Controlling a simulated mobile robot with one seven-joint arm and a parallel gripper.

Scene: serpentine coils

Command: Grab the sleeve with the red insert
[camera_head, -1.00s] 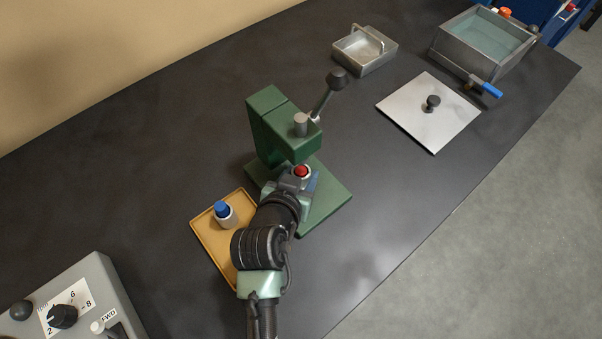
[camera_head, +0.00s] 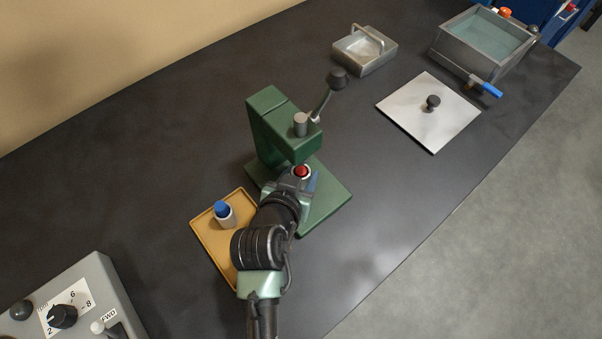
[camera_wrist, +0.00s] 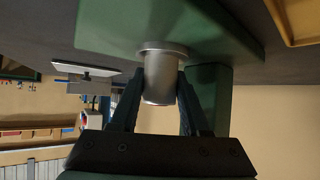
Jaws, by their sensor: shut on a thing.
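The sleeve with the red insert (camera_head: 301,170) is upright at the green press (camera_head: 270,118), over its base plate and just in front of the press head. My gripper (camera_head: 298,180) reaches it from the front and is shut on it. In the wrist view, the two dark fingers of my gripper (camera_wrist: 161,98) hold the bare metal sleeve (camera_wrist: 160,82) from both sides. Its wider rim is against or very near the green plate (camera_wrist: 110,22); I cannot tell if they touch. The red insert is hidden in the wrist view.
A second sleeve with a blue insert (camera_head: 224,213) stands on the tan tray (camera_head: 205,240), left of my arm. The press lever (camera_head: 325,98) leans up and right. A grey control box (camera_head: 85,300) is at lower left.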

